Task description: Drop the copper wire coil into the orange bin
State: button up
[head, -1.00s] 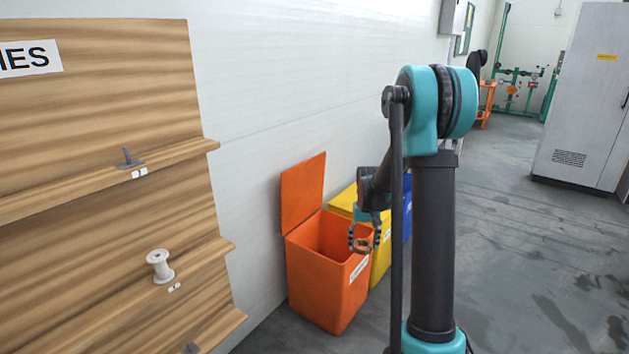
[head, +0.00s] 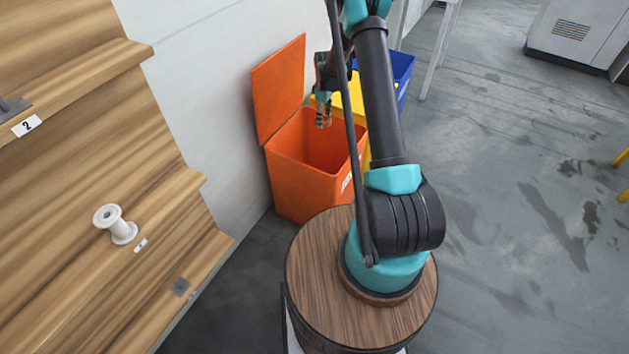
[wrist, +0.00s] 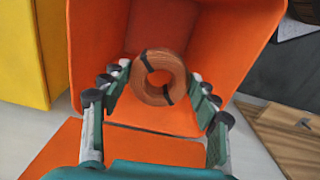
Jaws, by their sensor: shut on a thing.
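The copper wire coil (wrist: 141,82) is a brown ring with dark bands, held between the fingers of my gripper (wrist: 161,82) in the wrist view. The orange bin (head: 302,190) stands against the wall in the head view, its lid (head: 279,88) raised. My gripper (head: 323,116) is over the bin's opening there; the coil is too small to make out clearly. In the wrist view the bin's orange inner wall (wrist: 98,32) surrounds the coil from behind, with the opening beneath the fingers.
A yellow bin (head: 354,92) and a blue bin (head: 401,68) stand beside the orange one. Wooden shelves (head: 150,140) with a white spool (head: 122,230) are on the left. The grey floor (head: 500,220) on the right is mostly clear.

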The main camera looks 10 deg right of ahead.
notch_tip(320, 180, down, 8)
jog(key=w+n, duration=0.1)
jog(key=shift+a+f, duration=0.2)
dwell(0.4)
jog(key=o, duration=1.4)
jog(key=shift+o, duration=0.2)
notch_tip(320, 180, up, 12)
